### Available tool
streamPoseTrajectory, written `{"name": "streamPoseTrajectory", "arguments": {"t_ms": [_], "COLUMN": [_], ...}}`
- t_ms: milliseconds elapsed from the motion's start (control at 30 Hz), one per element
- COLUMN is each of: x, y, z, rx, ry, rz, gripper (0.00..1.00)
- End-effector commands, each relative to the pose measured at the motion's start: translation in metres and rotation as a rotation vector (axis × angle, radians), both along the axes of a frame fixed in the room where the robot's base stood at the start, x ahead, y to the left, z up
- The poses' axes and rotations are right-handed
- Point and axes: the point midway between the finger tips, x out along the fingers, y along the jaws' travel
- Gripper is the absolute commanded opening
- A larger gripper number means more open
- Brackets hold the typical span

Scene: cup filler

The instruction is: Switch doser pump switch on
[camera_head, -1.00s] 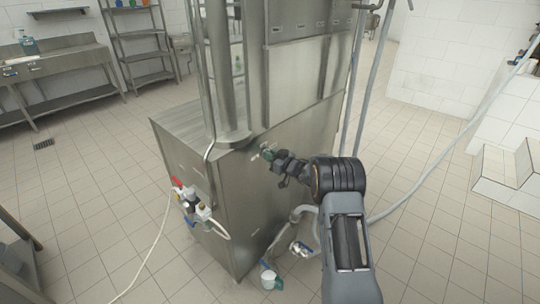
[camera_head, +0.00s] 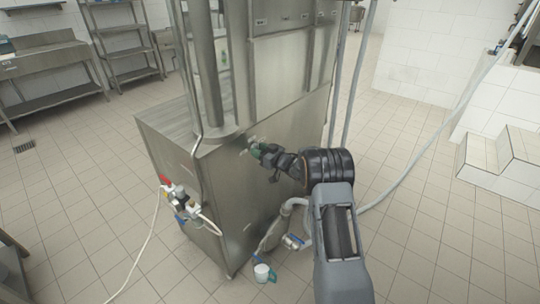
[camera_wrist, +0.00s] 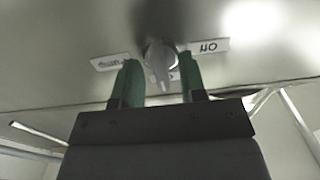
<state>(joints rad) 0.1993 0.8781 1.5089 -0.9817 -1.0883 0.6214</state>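The switch (camera_wrist: 158,62) is a grey rotary knob on the metal panel in the wrist view. Its lever points down in the picture, between my two green fingertips. A white label reading upside-down "ON" (camera_wrist: 208,46) is to its right, and another label (camera_wrist: 109,62) is to its left, too blurred to read. My gripper (camera_wrist: 159,68) is open, with a finger on either side of the knob and visible gaps. In the head view my gripper (camera_head: 257,151) is at the side panel of the steel machine (camera_head: 225,200); the knob is mostly hidden there.
Red- and blue-handled valves (camera_head: 180,200) with a white hose sit on the machine's left face. A white cup-like fitting (camera_head: 262,272) is near the floor.

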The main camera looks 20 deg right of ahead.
Motion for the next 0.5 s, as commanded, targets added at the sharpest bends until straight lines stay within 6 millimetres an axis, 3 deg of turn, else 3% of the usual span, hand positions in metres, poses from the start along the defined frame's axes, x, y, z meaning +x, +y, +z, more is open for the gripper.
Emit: {"name": "streamPoseTrajectory", "arguments": {"t_ms": [500], "x": [-0.078], "y": [-0.059], "z": [0.001], "rx": [0.001], "ry": [-0.001], "rz": [-0.004], "gripper": [0.38]}}
